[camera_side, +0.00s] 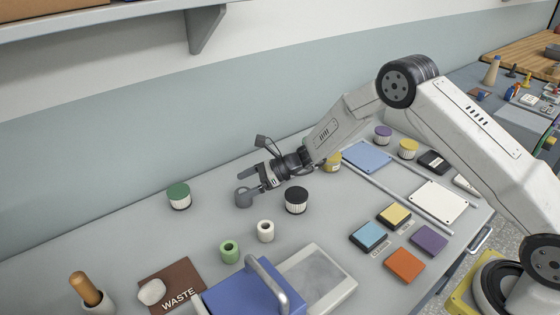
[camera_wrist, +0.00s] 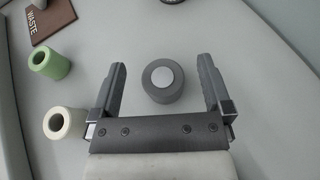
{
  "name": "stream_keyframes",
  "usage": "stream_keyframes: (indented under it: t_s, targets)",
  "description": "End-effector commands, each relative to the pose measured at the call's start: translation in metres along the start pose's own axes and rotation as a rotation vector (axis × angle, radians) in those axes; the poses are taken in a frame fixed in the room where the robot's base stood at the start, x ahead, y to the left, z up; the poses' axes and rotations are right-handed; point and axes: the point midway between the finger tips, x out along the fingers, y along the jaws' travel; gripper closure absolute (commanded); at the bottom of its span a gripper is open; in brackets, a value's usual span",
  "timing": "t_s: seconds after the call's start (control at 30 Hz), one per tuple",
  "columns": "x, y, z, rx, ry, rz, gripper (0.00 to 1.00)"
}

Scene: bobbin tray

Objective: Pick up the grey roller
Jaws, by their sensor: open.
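The grey roller (camera_wrist: 163,82) is a short dark grey cylinder with a lighter grey round centre. In the wrist view it stands between the two fingers of my gripper (camera_wrist: 160,88), with a gap on each side. In the side view the grey roller (camera_side: 244,197) is on the table, just off the tips of my gripper (camera_side: 255,178), which is spread open and empty. Part of the roller is hidden behind a finger in the side view.
A white roller (camera_side: 265,231) and a green roller (camera_side: 230,251) stand nearby. A black-topped jar (camera_side: 296,200) is close on the right, a green-topped jar (camera_side: 179,196) on the left. A brown WASTE mat (camera_side: 182,277) and a blue box with a handle (camera_side: 240,295) lie in front.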

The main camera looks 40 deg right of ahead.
Motion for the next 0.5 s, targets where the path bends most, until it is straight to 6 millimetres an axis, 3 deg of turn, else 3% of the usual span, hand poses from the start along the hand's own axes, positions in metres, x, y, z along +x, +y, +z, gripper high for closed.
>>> stream_keyframes:
  t_s: [0.23,0.5]
  targets:
    - [0.012,0.000,-0.025,0.000,0.000,0.001,0.00]
    - [0.038,0.000,-0.023,-0.001,0.000,0.000,0.00]
